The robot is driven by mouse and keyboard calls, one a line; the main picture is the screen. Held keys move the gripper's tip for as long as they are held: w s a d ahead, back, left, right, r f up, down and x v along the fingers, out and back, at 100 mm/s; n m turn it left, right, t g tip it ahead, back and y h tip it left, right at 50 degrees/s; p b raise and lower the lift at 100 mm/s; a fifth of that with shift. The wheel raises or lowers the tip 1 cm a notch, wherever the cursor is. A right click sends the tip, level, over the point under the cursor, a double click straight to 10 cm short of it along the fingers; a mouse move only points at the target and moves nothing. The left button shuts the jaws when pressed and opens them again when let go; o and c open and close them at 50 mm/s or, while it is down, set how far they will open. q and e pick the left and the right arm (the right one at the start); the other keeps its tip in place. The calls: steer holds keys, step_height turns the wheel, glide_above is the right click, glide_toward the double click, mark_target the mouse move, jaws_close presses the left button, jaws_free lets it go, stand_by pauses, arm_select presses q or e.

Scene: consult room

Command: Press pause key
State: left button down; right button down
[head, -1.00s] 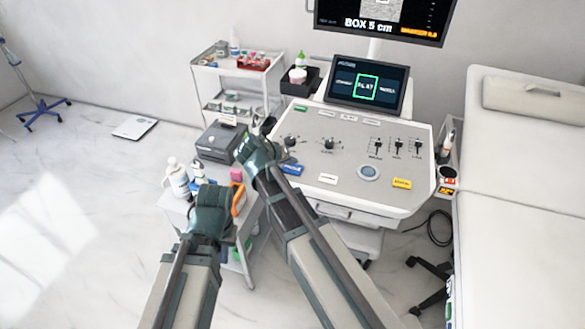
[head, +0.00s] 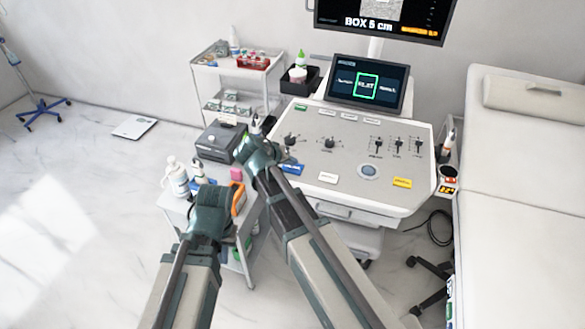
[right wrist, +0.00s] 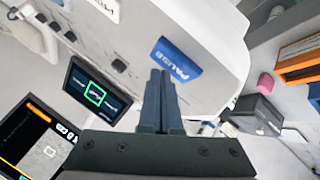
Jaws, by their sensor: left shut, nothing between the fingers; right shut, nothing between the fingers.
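The blue pause key (head: 292,169) lies at the left edge of the grey console panel (head: 330,118). In the right wrist view its "PAUSE" lettering (right wrist: 181,64) is readable. My right gripper (head: 264,128) is at the console's left edge, beside the key in the head view. In the right wrist view its shut, empty fingers (right wrist: 161,76) overlap the key's edge; I cannot tell whether they touch it. My left gripper (head: 212,200) is lower left, over the small side cart, its fingertips hidden by the wrist.
A dark grey box (head: 220,140) and bottles (head: 178,178) crowd the side cart. An examination couch (head: 525,170) stands right.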

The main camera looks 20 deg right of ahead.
mark_target(291, 169)
steer(key=shift+f+b, duration=0.45)
steer(key=shift+f, duration=0.15)
stand_by(0.7)
steer(key=shift+r, duration=0.15)
steer(key=shift+r+p, duration=0.7)
steer(key=shift+p, duration=0.15)
step_height(291, 169, up, 5)
steer(key=p, duration=0.5)
steer(key=shift+r, duration=0.1)
stand_by(0.6)
